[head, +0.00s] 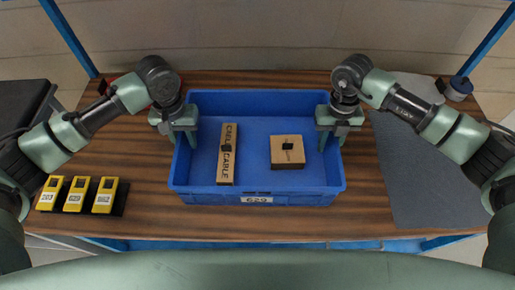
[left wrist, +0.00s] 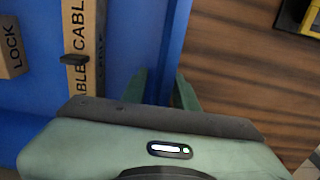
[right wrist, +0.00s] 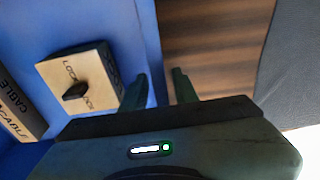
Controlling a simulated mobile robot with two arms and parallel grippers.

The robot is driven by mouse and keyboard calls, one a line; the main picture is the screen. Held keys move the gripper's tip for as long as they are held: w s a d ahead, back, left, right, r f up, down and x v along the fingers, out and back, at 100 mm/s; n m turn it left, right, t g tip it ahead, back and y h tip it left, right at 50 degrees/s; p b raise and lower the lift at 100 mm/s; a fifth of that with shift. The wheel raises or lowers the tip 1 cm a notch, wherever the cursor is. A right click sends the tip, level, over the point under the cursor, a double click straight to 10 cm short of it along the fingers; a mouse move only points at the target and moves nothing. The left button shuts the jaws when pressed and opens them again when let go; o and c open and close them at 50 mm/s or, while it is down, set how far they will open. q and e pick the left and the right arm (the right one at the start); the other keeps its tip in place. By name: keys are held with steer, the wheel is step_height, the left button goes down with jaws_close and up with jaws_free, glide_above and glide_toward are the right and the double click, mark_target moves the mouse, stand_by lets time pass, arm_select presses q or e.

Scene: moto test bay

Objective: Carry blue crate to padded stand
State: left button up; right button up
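The blue crate (head: 257,104) sits on a wooden bench in front of me, with a "629" label on its near wall. It holds a long "CABLE" box (head: 227,165) and a small square "LOCK" box (head: 287,155). My left gripper (head: 183,138) is at the crate's left wall, its open fingers on either side of the rim. My right gripper (head: 333,136) is at the right wall, also open around the rim. A gap beside the wall shows between the fingers in the left wrist view (left wrist: 161,85) and the right wrist view (right wrist: 160,85). I cannot identify a padded stand.
The wooden bench (head: 150,215) carries a row of yellow devices (head: 76,193) at the left. A dark grey mat (head: 405,195) lies right of the crate. A dark box-like object (head: 25,105) stands at the far left. Blue posts rise at both back corners.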

arm_select(q)
steer(key=shift+f, duration=0.65)
arm_select(e)
steer(key=shift+f, duration=0.65)
arm_select(q)
jaws_close()
arm_select(e)
steer(key=shift+s, duration=0.1)
jaws_close()
arm_select(q)
steer(key=shift+w+r, duration=0.1)
steer(key=shift+r, duration=0.05)
arm_select(e)
steer(key=shift+r, duration=0.15)
